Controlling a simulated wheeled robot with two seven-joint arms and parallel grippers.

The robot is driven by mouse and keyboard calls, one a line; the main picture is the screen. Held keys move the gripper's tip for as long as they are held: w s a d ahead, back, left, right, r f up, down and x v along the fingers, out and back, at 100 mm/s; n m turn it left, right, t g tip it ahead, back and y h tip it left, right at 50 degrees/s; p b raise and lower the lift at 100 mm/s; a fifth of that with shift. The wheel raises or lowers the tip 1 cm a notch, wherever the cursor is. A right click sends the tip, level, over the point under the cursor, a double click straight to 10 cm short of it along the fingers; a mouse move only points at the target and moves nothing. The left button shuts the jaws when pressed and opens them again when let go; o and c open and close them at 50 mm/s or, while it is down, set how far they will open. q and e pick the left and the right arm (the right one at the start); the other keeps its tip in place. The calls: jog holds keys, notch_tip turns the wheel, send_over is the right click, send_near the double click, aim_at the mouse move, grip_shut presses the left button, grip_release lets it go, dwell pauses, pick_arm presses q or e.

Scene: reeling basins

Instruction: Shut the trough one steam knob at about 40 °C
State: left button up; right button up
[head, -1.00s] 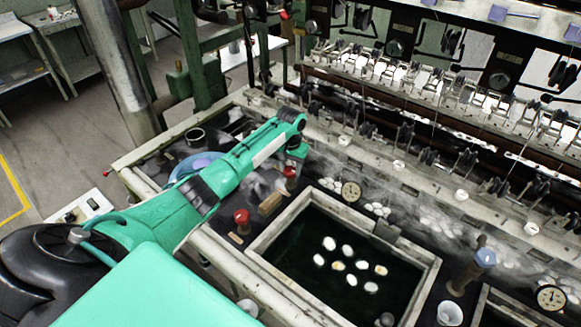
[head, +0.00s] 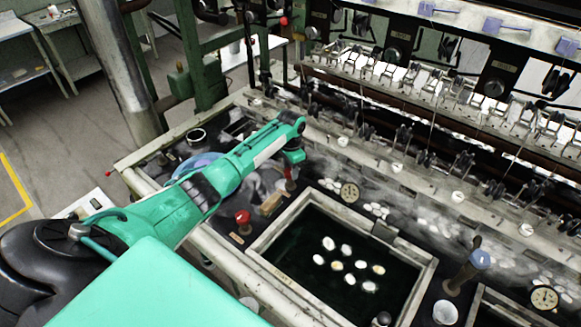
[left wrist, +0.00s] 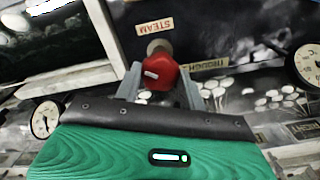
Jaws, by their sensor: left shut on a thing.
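My left gripper (left wrist: 160,90) is shut on a red knob (left wrist: 160,70) beside a label reading STEAM (left wrist: 154,27). In the head view my left gripper (head: 291,166) reaches down to the back left of the near trough (head: 283,232), with a little red of the knob showing under it. The fingers stand on both sides of the knob in the left wrist view. A round dial (head: 349,192) stands behind the trough, its reading too small to tell. A TROUGH label (left wrist: 207,65) is partly hidden, its number unclear. My right gripper is not in view.
White cocoons (head: 348,264) float in dark water. A blue-topped post (head: 480,259) and another dial (head: 544,298) stand to the right. Steam drifts behind.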

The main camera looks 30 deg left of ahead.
pick_arm(q)
jog(key=shift+m, duration=1.1)
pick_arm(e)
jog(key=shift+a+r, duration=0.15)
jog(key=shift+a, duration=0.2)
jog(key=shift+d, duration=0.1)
pick_arm(q)
jog(key=o, duration=1)
jog(key=shift+c, duration=0.2)
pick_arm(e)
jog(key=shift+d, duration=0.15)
pick_arm(q)
jog(key=shift+r, duration=0.1)
jog(key=shift+r, duration=0.2)
notch_tip(320, 180, up, 13)
jog(key=b, duration=0.3)
jog(key=shift+r, duration=0.15)
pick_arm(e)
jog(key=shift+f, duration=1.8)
